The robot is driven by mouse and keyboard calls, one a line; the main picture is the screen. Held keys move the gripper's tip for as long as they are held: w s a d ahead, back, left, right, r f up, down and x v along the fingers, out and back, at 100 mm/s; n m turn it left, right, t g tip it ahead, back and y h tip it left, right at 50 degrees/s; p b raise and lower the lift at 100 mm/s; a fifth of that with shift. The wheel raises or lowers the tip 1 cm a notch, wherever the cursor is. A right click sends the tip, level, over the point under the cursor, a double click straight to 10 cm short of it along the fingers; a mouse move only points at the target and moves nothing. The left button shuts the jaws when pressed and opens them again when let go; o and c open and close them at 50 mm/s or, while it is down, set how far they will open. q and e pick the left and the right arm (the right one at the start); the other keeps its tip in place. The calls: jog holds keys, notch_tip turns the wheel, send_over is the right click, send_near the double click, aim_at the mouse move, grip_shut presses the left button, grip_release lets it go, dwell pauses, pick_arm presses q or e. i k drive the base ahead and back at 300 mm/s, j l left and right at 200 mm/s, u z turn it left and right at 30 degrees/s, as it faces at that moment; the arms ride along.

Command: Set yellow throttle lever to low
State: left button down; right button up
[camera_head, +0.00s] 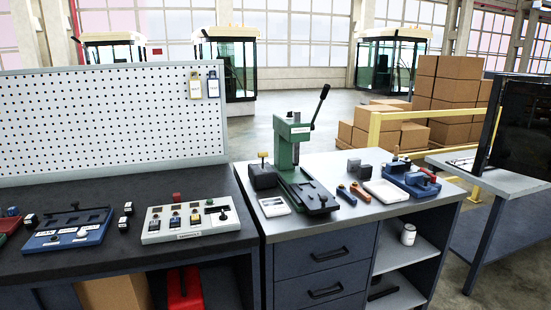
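No lever in the camera_head view is clearly readable as the yellow throttle lever. A light grey control panel (158,237) sits on the dark bench at the left, with several small controls and a red knob (177,197). Small yellowish marks show on its controls, too small to read. A blue control panel (40,243) with dark controls and white labels lies to its left. A yellow-topped knob (262,155) stands above a dark block (263,178) beside the green press. Neither my left nor my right gripper is in view.
A green lever press (285,150) stands on the grey workbench (345,215). A blue device (410,183) and small tools lie to its right. A white pegboard (100,120) backs the dark bench. A yellow rail (374,130) and stacked cardboard boxes (450,95) stand behind.

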aim_at(263, 154)
jog(key=i+j+z, duration=0.1)
jog(key=z, duration=0.3)
jog(key=j+z, duration=0.25)
jog(key=z, duration=0.15)
jog(key=i+j+z, duration=0.1)
jog(key=z, duration=0.3)
jog(key=j+z, duration=0.2)
jog(key=j, duration=0.75)
jog(key=k+j+z, duration=0.1)
jog(key=j+z, duration=0.15)
jog(key=j, duration=0.7)
